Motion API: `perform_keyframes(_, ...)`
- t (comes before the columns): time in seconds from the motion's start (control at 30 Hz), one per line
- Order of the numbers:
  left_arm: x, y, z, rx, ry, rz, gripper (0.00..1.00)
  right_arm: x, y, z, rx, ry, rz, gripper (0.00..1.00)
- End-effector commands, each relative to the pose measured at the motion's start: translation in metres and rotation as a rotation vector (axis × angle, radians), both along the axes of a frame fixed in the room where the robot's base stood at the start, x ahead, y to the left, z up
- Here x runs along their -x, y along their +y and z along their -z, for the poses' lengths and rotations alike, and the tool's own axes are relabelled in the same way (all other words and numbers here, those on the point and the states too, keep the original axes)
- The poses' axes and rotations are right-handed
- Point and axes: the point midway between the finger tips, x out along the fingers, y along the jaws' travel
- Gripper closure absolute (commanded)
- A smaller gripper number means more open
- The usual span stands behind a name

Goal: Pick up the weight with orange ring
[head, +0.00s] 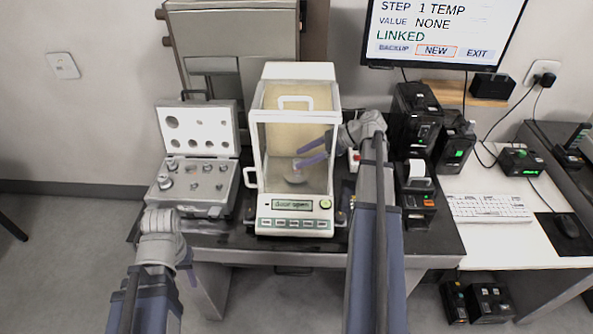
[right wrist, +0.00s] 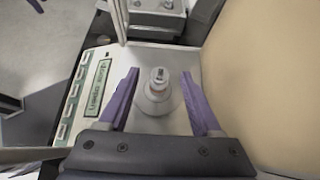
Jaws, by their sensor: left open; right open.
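A metal weight (right wrist: 158,88) stands upright on the pan inside the balance (head: 262,220); in the head view the weight (head: 296,178) is small behind the glass. No orange ring can be made out on it. My right gripper (right wrist: 160,74) reaches into the chamber from the right; its purple fingers are open, one on each side of the weight, with gaps between. In the head view the right gripper (head: 312,150) is at the pan. My left gripper (head: 183,258) is low at the left, in front of the table, its fingers mostly hidden.
An open weight case (head: 190,205) holding several metal weights stands left of the balance. The balance display reads door open. Black devices (head: 420,115) and a printer (head: 417,180) stand to the right. A monitor (head: 440,35) hangs behind, with a keyboard (head: 488,208) on the white desk.

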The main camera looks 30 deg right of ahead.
Motion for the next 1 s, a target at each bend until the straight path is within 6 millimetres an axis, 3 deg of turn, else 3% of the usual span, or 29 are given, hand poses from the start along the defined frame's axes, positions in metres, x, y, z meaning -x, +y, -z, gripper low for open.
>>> perform_keyframes(0.03, 0.0, 0.0, 0.012, 0.0, 0.0, 0.0, 0.5, -0.003, 0.005, 0.012, 0.0, 0.0, -0.003, 0.34)
perform_keyframes(0.13, 0.0, 0.0, 0.02, 0.0, 0.0, 0.0, 0.5, -0.008, 0.015, 0.02, 0.0, 0.001, -0.003, 0.34)
perform_keyframes(0.47, 0.0, 0.0, 0.021, 0.0, 0.0, 0.0, 0.5, -0.013, 0.022, 0.021, 0.0, 0.0, -0.001, 0.36)
perform_keyframes(1.0, 0.0, 0.0, 0.021, 0.0, 0.0, 0.0, 0.5, -0.013, 0.021, 0.021, 0.0, 0.0, -0.001, 0.96)
